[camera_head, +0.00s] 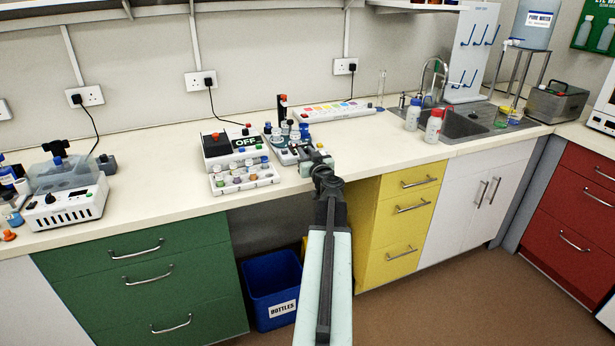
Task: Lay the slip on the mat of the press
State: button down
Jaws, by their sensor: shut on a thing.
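My gripper (316,160) is at the end of my outstretched arm, over the front part of the bench, by a small white unit (285,157). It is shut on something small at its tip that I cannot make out. I cannot pick out a slip on its own. A black post with a red top (283,108) rises behind blue-capped items at this unit; I cannot tell whether it is the press. No mat shows clearly, and my gripper covers part of the unit.
Left of my gripper are a white rack of capped vials (245,181) and a box with an OFF panel (247,141). A white device (66,205) stands far left. A strip with coloured squares (335,111) lies behind. Bottles (433,126) stand right. Bench between is clear.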

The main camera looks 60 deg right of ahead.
jog(key=shift+f+b, duration=2.55)
jog(key=shift+f, duration=0.65)
jog(key=c, duration=1.3)
grip_release()
jog(key=shift+r, duration=0.1)
